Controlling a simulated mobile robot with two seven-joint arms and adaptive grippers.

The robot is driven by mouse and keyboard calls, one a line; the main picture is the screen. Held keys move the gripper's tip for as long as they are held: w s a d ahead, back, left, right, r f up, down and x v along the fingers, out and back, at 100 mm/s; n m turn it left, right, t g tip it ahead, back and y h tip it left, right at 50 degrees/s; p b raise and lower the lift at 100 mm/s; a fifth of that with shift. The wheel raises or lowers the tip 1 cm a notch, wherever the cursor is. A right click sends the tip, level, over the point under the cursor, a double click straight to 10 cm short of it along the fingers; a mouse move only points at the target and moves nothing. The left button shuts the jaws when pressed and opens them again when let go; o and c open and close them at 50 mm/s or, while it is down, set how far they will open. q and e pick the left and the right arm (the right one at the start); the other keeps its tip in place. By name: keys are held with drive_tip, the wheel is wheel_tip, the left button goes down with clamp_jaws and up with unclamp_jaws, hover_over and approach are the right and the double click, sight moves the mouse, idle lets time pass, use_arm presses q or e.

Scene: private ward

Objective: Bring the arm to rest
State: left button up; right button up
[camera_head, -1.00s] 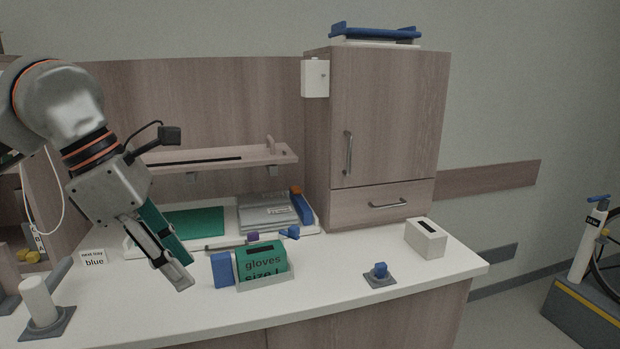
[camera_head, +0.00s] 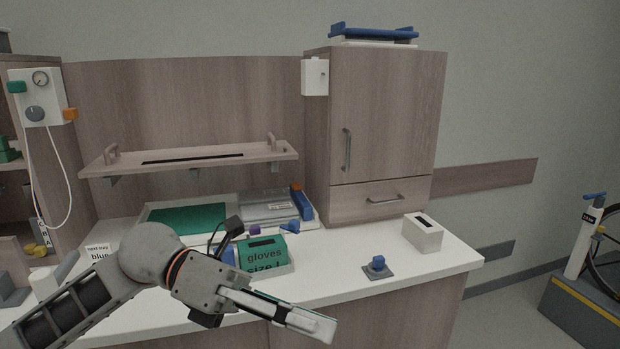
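My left arm comes in from the lower left, bent low in front of the counter (camera_head: 425,262). My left gripper (camera_head: 322,326) points right and slightly down, in front of the counter's front edge. Its fingers are seen nearly side-on, so the gap between them cannot be judged, and I see no object held in it. My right arm and gripper are not in view.
A green gloves box (camera_head: 262,252) stands behind my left gripper. A grey base with a blue knob (camera_head: 378,265) and a white box (camera_head: 423,233) stand to the right. The tray card (camera_head: 97,252) is at left, near my arm. A wooden cabinet (camera_head: 390,120) stands behind.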

use_arm(q)
drive_tip(key=w+f+n+t+h, duration=0.1)
drive_tip(key=w+n+t+h, duration=0.8)
drive_tip(key=n, duration=0.5)
drive_tip(key=w+a+f+n+t+y, duration=0.2)
drive_tip(key=a+f+n+t+y, duration=0.4)
drive_tip(key=f+n, duration=0.25)
drive_tip(key=w+a+f+n+t+y, duration=0.2)
drive_tip(key=a+f+n+t+y, duration=0.1)
drive_tip(key=f+n+t+y, duration=0.55)
drive_tip(key=s+a+f+n+g+y, duration=0.1)
drive_tip(key=s+a+f+n+y, duration=0.2)
drive_tip(key=f, duration=0.5)
drive_tip(key=s+a+f+n+g+y, duration=0.1)
drive_tip(key=s+a+f+n+g, duration=0.15)
drive_tip(key=f+n, duration=0.4)
drive_tip(key=s+a+f+n+g+y, duration=0.1)
drive_tip(key=s+a+f+n+g, duration=0.1)
drive_tip(key=s+f, duration=0.4)
drive_tip(key=s+a+f+n+g+y, duration=0.2)
drive_tip(key=s+a+f, duration=0.2)
drive_tip(key=s+f, duration=0.3)
wheel_tip(320, 180, down, 4)
drive_tip(key=shift+r, duration=0.1)
